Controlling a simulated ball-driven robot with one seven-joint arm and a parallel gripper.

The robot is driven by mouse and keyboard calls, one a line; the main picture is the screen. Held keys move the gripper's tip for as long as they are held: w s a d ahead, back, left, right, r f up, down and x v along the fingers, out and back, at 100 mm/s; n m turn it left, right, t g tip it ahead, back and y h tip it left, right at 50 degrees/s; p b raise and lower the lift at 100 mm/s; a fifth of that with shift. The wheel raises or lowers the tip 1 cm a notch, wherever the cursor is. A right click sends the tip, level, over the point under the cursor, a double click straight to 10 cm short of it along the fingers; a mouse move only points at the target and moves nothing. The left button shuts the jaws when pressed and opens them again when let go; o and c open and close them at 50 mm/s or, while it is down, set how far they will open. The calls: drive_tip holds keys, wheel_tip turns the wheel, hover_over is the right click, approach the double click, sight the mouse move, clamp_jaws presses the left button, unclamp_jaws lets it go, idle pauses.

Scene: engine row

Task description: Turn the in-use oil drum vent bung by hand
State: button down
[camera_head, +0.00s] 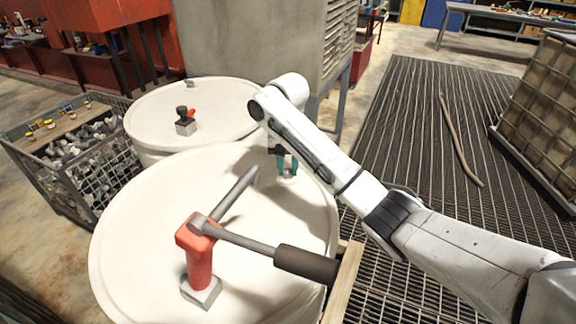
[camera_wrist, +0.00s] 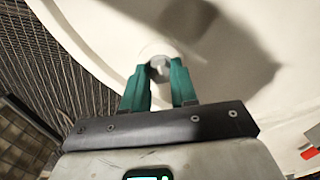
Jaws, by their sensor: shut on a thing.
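The near white drum (camera_head: 130,240) carries a red hand pump (camera_head: 200,262) with a grey spout and a dark-gripped handle. The vent bung (camera_head: 289,179) is a small pale fitting near the drum's far right rim. In the wrist view the bung (camera_wrist: 159,65) shows as a grey knob on a round white base. My gripper (camera_head: 287,168) points down over it, its teal fingers shut on the knob. In the wrist view my gripper's fingertips (camera_wrist: 160,76) lie on either side of the knob. The fingers hide part of the bung.
A second white drum (camera_head: 225,110) with a small dark valve (camera_head: 185,121) stands behind. A wire crate of metal parts (camera_head: 85,150) is at left. A grey cabinet (camera_head: 255,45) rises behind the drums. Floor grating (camera_head: 420,130) with a hose (camera_head: 458,140) lies at right.

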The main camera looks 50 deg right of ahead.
drive_tip(key=m, duration=0.5)
drive_tip(key=shift+w+r+m, duration=0.15)
drive_tip(key=shift+r+m, duration=0.1)
drive_tip(key=shift+m, duration=0.05)
drive_tip(key=m, duration=0.6)
drive_tip(key=shift+w, duration=0.2)
drive_tip(key=m, duration=0.5)
drive_tip(key=shift+w+m, duration=0.1)
drive_tip(key=shift+m, duration=0.3)
drive_tip(key=m, duration=0.5)
drive_tip(key=shift+d, duration=0.1)
drive_tip(key=shift+m, duration=0.4)
drive_tip(key=c, duration=1.2)
unclamp_jaws()
drive_tip(key=o, duration=0.3)
drive_tip(key=shift+f, duration=0.15)
